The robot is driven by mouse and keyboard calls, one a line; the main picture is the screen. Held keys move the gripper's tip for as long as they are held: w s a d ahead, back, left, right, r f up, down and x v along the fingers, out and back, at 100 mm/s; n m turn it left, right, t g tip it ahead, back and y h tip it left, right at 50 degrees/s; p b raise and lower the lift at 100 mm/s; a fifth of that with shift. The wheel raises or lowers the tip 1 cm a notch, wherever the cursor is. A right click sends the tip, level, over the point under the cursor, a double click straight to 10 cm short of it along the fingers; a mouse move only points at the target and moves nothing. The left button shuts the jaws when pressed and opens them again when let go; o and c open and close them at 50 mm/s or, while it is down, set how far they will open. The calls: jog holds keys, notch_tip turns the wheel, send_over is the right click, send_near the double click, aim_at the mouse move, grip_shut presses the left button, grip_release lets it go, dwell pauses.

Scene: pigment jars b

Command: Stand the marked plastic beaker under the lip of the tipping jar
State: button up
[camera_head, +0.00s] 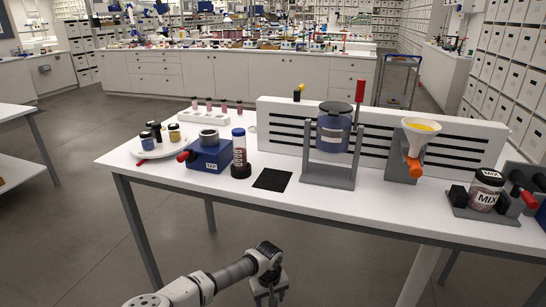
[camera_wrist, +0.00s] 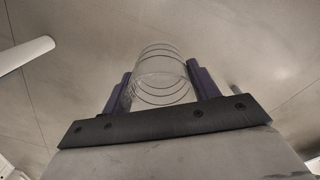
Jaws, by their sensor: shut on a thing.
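My gripper (camera_wrist: 160,82) is shut on a clear plastic beaker (camera_wrist: 162,68) with dark ring marks, held between its two purple fingers in the wrist view. In the head view my gripper (camera_head: 268,292) is low, in front of the table and below its top; the beaker cannot be made out there. The tipping jar (camera_head: 333,133) is bluish with a dark top and a white label. It hangs upright in a grey stand (camera_head: 328,178) with a red handle (camera_head: 360,91). A black square mat (camera_head: 272,179) lies on the table left of the stand.
The white table (camera_head: 250,200) carries a blue device (camera_head: 208,155), a tall labelled tube (camera_head: 239,150), a plate of small jars (camera_head: 155,152), a funnel holder (camera_head: 403,165) and a MIX jar (camera_head: 486,190). A slotted white panel (camera_head: 280,115) stands behind. The front strip is mostly clear.

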jog(key=f+m, duration=0.1)
jog(key=s+f+m, duration=0.1)
jog(key=m, duration=0.1)
jog(key=d+f+m, duration=0.1)
jog(key=f, duration=0.1)
jog(key=shift+s, duration=0.3)
jog(key=shift+w+d, duration=0.1)
